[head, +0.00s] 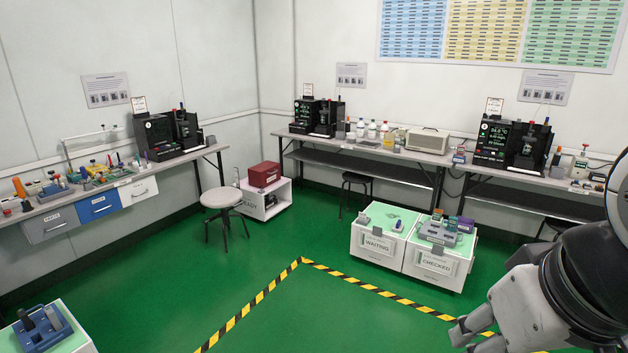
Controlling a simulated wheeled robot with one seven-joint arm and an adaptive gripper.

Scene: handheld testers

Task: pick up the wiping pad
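I cannot pick out the wiping pad with certainty; the items on the benches and carts are small from here. My gripper (474,338) is at the lower right, above the green floor and far from the benches. Its fingers are partly cut off by the bottom edge, and I cannot tell whether they are open or shut. The cart labelled WAITING (376,243) carries a flat grey item (364,219) and a small white and blue item (398,226).
The CHECKED cart (434,264) stands beside it with several testers. Benches line the left wall (60,207) and back wall (400,152). A round stool (222,198) and the READY cart (263,204) stand at the back left. Green floor (160,280) with striped tape is open.

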